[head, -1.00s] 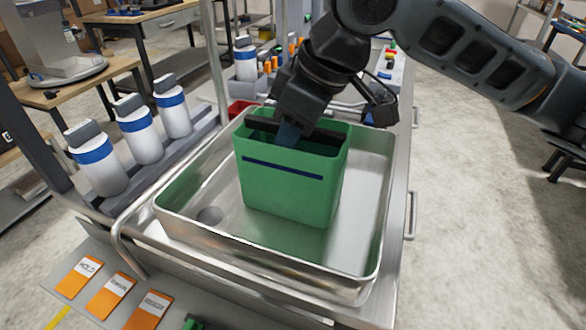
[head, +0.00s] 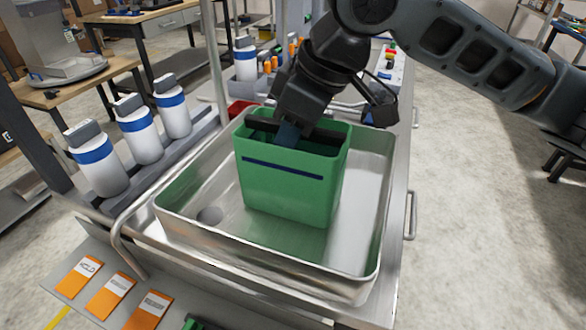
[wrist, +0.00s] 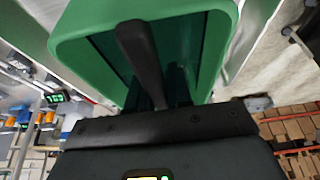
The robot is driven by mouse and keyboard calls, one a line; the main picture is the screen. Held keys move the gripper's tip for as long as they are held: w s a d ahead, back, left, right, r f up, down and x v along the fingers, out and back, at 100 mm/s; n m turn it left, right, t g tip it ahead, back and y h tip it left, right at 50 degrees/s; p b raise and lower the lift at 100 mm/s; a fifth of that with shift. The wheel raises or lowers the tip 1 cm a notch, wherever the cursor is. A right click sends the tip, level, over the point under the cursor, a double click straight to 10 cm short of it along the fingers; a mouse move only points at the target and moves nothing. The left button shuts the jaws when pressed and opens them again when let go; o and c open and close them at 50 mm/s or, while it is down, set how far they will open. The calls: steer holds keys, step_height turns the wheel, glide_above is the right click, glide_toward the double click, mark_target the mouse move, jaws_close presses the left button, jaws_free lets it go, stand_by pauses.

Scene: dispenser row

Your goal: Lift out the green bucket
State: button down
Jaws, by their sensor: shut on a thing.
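The green bucket (head: 285,190) stands upright and deep inside a steel basin (head: 265,274). It has a dark stripe on its front and a dark bar handle (head: 325,134) across its open top. I cannot tell for certain whether its base touches the basin floor. My gripper (head: 288,134) reaches down into the bucket's mouth and is shut on the bucket at the handle. The wrist view shows the green rim (wrist: 75,48) and the dark handle (wrist: 142,62) close in front of my gripper; the fingertips are largely hidden.
Several white bottles with blue bands (head: 139,132) stand in a row left of the basin. A metal post (head: 215,60) rises behind its left corner. Orange label cards (head: 111,294) lie in front. A red container (head: 240,108) is behind the bucket. Open floor (head: 480,230) lies to the right.

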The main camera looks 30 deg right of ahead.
steer(key=shift+r, duration=0.25)
step_height(320, 180, up, 4)
steer(key=shift+r, duration=0.2)
steer(key=s+d+r, duration=0.4)
steer(key=d+r, duration=0.2)
steer(key=d, duration=0.4)
steer(key=shift+s+d+r, duration=0.35)
steer(key=shift+r, duration=0.05)
steer(key=shift+r+p, duration=0.25)
steer(key=shift+p, duration=0.2)
stand_by(0.3)
